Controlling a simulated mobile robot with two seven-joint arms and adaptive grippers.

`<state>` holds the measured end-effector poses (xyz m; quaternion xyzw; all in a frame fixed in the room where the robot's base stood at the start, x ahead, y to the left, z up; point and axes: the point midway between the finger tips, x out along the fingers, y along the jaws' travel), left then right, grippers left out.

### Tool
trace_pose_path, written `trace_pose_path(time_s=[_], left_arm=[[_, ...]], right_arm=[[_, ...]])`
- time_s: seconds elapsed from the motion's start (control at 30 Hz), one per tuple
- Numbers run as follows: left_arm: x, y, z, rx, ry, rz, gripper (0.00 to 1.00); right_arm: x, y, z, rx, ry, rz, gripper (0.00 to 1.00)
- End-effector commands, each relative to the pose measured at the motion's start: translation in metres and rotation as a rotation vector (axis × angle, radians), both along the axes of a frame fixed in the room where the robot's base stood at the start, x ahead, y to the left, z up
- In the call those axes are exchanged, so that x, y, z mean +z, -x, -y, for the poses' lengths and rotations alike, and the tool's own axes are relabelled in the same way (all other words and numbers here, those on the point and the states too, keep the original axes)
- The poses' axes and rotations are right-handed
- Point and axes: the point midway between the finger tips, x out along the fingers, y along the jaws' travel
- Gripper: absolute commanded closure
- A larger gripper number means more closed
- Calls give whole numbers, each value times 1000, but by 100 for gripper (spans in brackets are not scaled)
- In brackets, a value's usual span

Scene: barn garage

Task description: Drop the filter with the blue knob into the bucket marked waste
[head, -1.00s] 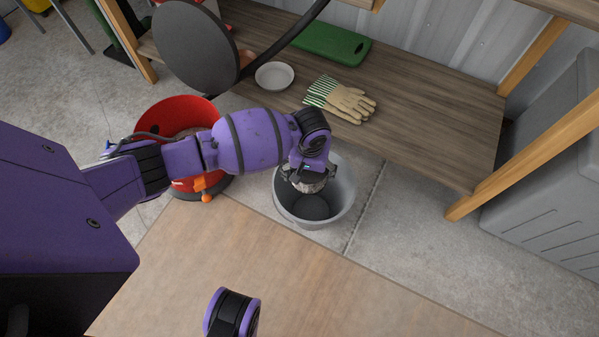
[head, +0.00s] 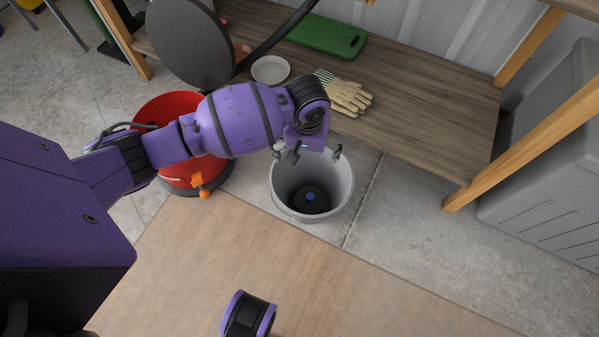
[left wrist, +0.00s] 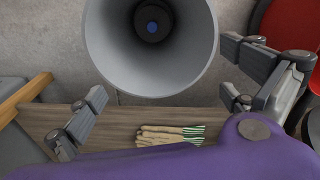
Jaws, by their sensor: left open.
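The filter (head: 310,199), dark and round with a blue knob on top, lies at the bottom of the grey bucket (head: 346,185). In the left wrist view the filter (left wrist: 153,21) shows deep inside the bucket (left wrist: 207,50), with its blue knob facing up. No waste marking on the bucket is visible from these angles. My left gripper (head: 308,153) is above the bucket's back rim, open and empty. In the left wrist view its fingers (left wrist: 165,101) are spread wide apart. My right gripper is not clearly in view; only a purple and black arm part shows at the bottom of the head view.
A red bucket-like container (head: 200,172) stands left of the grey bucket. A wooden shelf (head: 430,125) behind holds gloves (head: 347,96), a white dish (head: 270,69) and a green board (head: 328,37). A bare wooden tabletop (head: 250,265) is in front. A grey bin (head: 550,150) stands right.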

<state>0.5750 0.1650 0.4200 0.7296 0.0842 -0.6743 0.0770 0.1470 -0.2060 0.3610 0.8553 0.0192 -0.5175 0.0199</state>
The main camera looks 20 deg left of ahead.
Motion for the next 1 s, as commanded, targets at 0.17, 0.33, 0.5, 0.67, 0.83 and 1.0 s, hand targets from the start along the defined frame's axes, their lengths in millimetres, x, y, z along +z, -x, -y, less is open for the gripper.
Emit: trace_pose_path(time_s=[0.17, 0.33, 0.5, 0.67, 0.83, 1.0], left_arm=[[31, 1, 2, -1, 2, 4, 0], [45, 2, 2, 0, 1, 2, 0], [47, 2, 2, 0, 1, 2, 0], [47, 2, 2, 0, 1, 3, 0], [46, 2, 2, 0, 1, 2, 0], [47, -4, 7, -64, 18, 30, 0]], right_arm=[[0, 0, 0, 1, 1, -1, 100], [0, 0, 0, 1, 1, -1, 100], [0, 0, 0, 1, 1, -1, 100], [0, 0, 0, 1, 1, -1, 100], [0, 0, 0, 1, 0, -1, 100], [0, 0, 0, 1, 0, 1, 100]])
